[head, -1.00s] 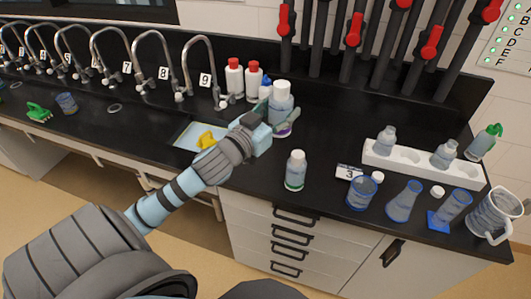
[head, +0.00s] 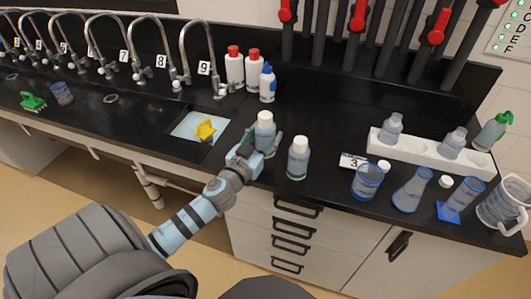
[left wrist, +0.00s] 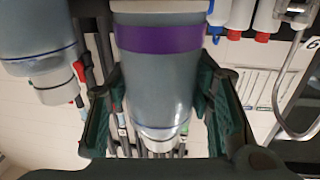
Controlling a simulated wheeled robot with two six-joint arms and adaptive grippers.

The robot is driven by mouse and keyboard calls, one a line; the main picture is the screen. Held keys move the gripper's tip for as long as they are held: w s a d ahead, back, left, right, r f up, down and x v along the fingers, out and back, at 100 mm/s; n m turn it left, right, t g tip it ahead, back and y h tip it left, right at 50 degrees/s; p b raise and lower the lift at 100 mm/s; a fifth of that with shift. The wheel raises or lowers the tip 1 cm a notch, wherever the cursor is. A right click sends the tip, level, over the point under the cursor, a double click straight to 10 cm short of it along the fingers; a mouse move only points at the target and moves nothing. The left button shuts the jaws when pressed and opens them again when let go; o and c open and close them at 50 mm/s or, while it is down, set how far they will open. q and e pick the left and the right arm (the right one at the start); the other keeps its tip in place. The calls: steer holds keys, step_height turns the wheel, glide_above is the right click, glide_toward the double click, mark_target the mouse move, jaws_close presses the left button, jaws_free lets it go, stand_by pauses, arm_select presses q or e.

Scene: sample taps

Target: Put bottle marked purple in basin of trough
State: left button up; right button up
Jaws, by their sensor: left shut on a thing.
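The bottle marked purple (head: 264,132) is grey with a white cap, and its purple band (left wrist: 160,39) shows in the left wrist view. My left gripper (head: 262,148) is shut on it, with a finger on each side. The bottle is right of the basin of the trough (head: 184,130), not over it. I cannot tell whether its base touches the counter. The basin is a pale, sunken rectangle with a yellow object (head: 205,130) in it. My right gripper is not in view.
A similar bottle (head: 298,158) stands just right of my gripper. Red-capped bottles (head: 234,70) and a blue-capped bottle (head: 267,84) stand behind. A tap (head: 185,45) marked 9 arches behind the basin. A white rack (head: 420,152) and glassware are at right.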

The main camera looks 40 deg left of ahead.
mark_target(265, 149)
arm_select(q)
steer(key=shift+f+b, duration=1.55)
steer(key=shift+f, duration=1.15)
steer(key=o, duration=1.3)
steer(key=shift+o, duration=0.2)
